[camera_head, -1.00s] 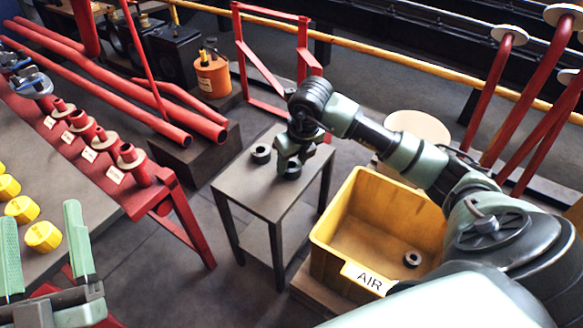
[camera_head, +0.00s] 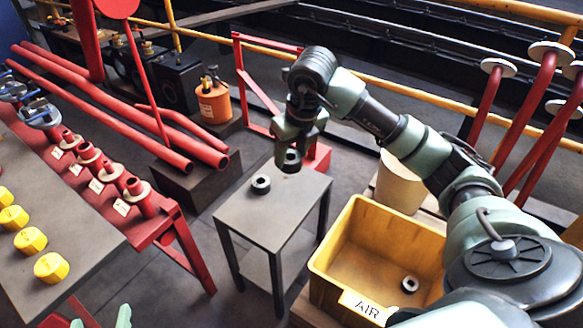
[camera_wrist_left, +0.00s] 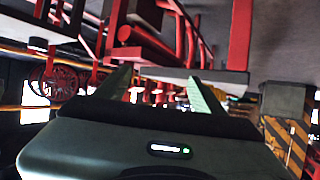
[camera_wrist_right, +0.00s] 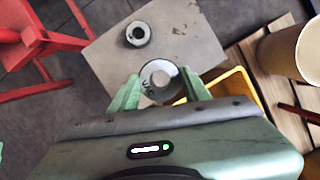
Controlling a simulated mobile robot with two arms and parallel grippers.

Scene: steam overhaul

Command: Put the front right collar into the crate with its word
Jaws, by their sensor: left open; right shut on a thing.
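My right gripper (camera_head: 290,148) is shut on a dark grey ring-shaped collar (camera_head: 291,163), held above the small grey table. A second collar (camera_head: 261,184) lies on the tabletop (camera_head: 272,220). A third collar (camera_head: 409,284) lies inside the yellow crate (camera_head: 326,269), whose label (camera_head: 367,306) reads AIR. My left gripper (camera_head: 100,320) is open and empty at the bottom left of the head view, with only its fingertips showing there.
A red bench (camera_head: 163,216) with several flanged red pipe stubs stands left. A grey table (camera_head: 60,215) with several yellow caps is nearer. A pale round-topped drum (camera_head: 400,182) stands behind the crate. Red pipes (camera_head: 130,95) lie behind the bench. Floor is clear between bench and small table.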

